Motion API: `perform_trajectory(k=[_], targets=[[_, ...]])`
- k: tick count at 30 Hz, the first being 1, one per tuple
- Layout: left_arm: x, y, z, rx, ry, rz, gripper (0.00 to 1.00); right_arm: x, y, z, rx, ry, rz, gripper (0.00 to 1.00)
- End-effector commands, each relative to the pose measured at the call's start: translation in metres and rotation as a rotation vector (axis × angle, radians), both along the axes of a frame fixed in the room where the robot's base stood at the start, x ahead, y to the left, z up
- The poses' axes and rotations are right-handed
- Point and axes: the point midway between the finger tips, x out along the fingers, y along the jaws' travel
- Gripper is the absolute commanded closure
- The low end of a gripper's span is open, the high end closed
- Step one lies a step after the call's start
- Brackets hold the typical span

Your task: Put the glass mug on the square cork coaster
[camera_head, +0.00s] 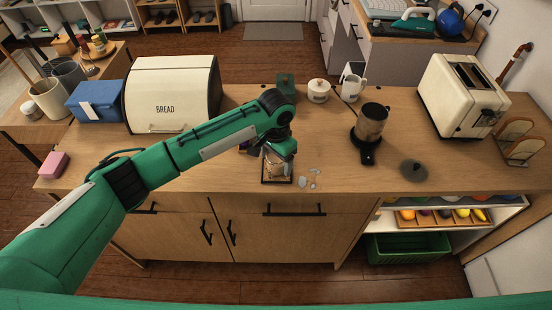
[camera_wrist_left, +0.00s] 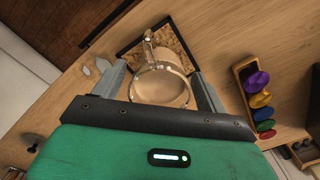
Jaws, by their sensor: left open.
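The glass mug (camera_wrist_left: 160,88) is clear, with its handle toward the top of the left wrist view. It stands over the square cork coaster (camera_wrist_left: 180,40), which has a dark edge. In the head view the mug is mostly hidden by my gripper, and the coaster (camera_head: 277,182) shows near the counter's front edge. My left gripper (camera_wrist_left: 158,88) is open, with one finger on each side of the mug. It points down over the coaster in the head view (camera_head: 278,158). Whether the fingers touch the glass cannot be told. My right gripper is not in view.
Small clear pieces (camera_head: 313,178) lie right of the coaster. A rack with colored pieces (camera_wrist_left: 243,78) stands close by. A coffee grinder (camera_head: 370,125), a white mug (camera_head: 353,88), a bread box (camera_head: 172,90) and a toaster (camera_head: 460,95) stand around.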

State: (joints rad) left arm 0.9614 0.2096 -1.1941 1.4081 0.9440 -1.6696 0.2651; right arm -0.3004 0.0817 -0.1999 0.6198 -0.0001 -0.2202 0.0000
Motion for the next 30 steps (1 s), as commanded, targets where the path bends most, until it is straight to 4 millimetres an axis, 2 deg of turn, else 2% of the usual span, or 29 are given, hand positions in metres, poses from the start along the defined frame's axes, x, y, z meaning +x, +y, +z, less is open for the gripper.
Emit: perform_trajectory(k=[5,12,18,23,30], targets=[[0.001,-0.001,0.024,-0.004,-0.004,-0.002,0.25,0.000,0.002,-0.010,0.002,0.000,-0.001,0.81],[0.001,-0.001,0.076,-0.003,-0.004,-0.002,0.25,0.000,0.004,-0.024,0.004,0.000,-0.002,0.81],[0.001,-0.001,0.108,-0.001,-0.002,0.000,0.25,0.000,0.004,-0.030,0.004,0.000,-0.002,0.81],[0.000,0.000,0.118,0.000,0.000,0.000,0.25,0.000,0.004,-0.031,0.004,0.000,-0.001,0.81],[0.000,0.000,0.120,0.000,0.000,0.000,0.25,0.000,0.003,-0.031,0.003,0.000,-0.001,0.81]])
